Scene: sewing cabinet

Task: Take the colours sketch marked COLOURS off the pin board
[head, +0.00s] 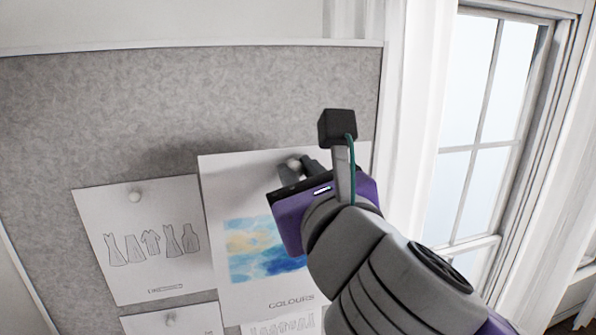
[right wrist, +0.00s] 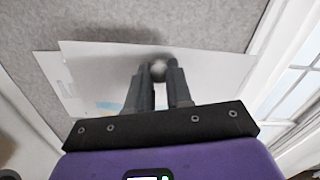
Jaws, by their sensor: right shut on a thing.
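The colours sketch (head: 236,191) is a white sheet with a blue and yellow watercolour patch and the word COLOURS below it. It hangs on the grey pin board (head: 120,100), and its right part is hidden behind my right arm. My right gripper (head: 297,168) is at the sheet's upper part, shut on the pale round pin (head: 294,164) there. In the right wrist view the two fingers meet at the pin (right wrist: 158,69), with the sheet (right wrist: 100,62) behind them. My left gripper is not in view.
A sheet with clothing drawings (head: 150,235) hangs to the left, under its own pin (head: 135,196). Another pinned sheet (head: 175,320) is below it, and part of a further sheet shows under the colours sketch. A window (head: 490,130) is at the right. The upper board is bare.

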